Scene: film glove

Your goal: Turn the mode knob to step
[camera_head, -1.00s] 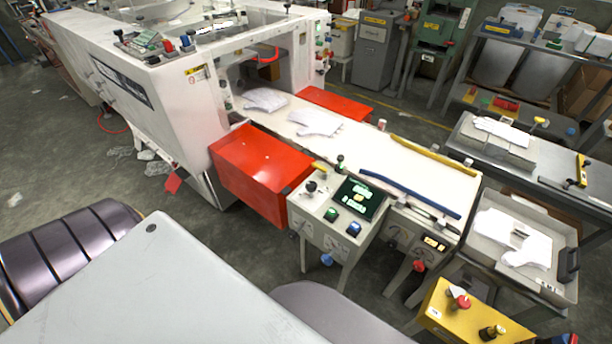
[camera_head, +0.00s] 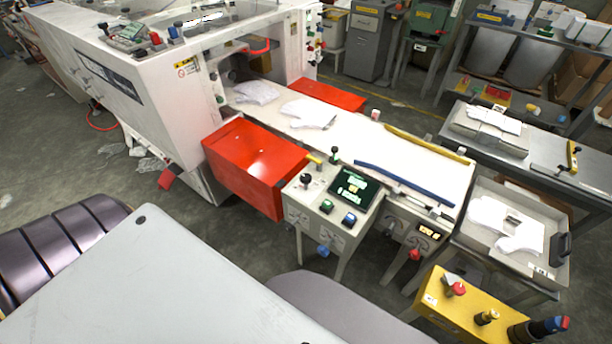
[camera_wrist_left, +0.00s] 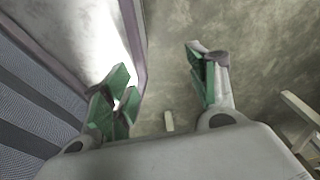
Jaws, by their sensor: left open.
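A small grey control panel (camera_head: 296,199) stands in the middle of the head view, in front of the conveyor. My left gripper (camera_wrist_left: 158,76) shows only in the left wrist view, open and empty above the floor, with green finger pads apart. The panel is not in that view. My right gripper is not in view.
A red box (camera_head: 255,160) stands left of the panel, beside the white conveyor (camera_head: 370,150) with white gloves. A yellow box (camera_head: 452,305) with a red button stands at lower right. A grey tray (camera_head: 510,260) holds gloves. Grey floor lies open at left.

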